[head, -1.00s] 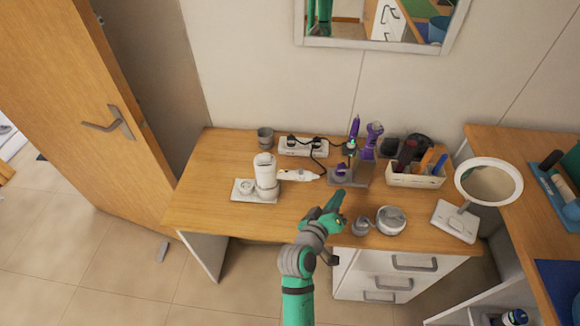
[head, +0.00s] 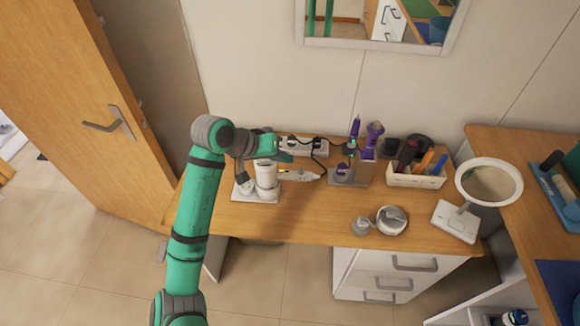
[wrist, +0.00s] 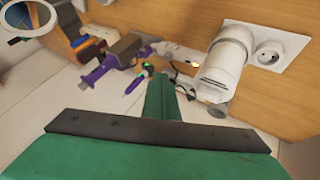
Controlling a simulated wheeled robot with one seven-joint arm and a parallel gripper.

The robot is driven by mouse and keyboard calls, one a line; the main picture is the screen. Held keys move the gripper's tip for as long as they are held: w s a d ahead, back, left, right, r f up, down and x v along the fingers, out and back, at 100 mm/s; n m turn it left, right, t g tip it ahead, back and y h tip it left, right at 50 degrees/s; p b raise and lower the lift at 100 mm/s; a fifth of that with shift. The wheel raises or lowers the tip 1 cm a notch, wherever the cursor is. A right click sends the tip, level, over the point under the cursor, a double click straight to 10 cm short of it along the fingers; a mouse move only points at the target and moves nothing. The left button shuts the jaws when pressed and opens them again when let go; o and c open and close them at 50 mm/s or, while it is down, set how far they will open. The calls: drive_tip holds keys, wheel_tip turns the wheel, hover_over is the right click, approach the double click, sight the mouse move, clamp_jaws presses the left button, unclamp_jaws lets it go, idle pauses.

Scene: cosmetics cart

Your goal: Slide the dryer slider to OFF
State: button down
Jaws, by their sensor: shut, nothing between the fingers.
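My gripper (head: 284,155) is beside and above the top of a white cylindrical appliance (head: 266,182), partly covering the area behind it. Its green fingers (wrist: 160,102) are closed together, with nothing between them. The appliance (wrist: 223,62) stands on a white plate with a round socket (wrist: 268,54); it may be the dryer, but I cannot tell. A purple device (head: 373,138), which could also be a dryer, stands in a holder further right and also shows in the wrist view (wrist: 92,78). No slider or its setting can be made out.
A white pointed device (head: 298,174) lies right of the cylinder. A power strip (head: 303,147) with dark cords is behind. A bin of brushes (head: 415,181), a round mirror (head: 489,184) and a jar (head: 391,220) are to the right. The front middle of the desk is clear.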

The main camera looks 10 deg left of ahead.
sight(301, 170)
drive_tip(key=shift+g+y, duration=0.4)
drive_tip(key=w+f, duration=0.1)
drive_tip(key=f, duration=0.1)
drive_tip(key=w+d+f, duration=0.1)
drive_tip(key=f, duration=0.4)
drive_tip(key=shift+w+d+f, duration=0.1)
drive_tip(key=shift+w+d, duration=0.15)
drive_tip(key=shift+w, duration=0.15)
drive_tip(key=shift+d, duration=0.1)
drive_tip(key=shift+d, duration=1)
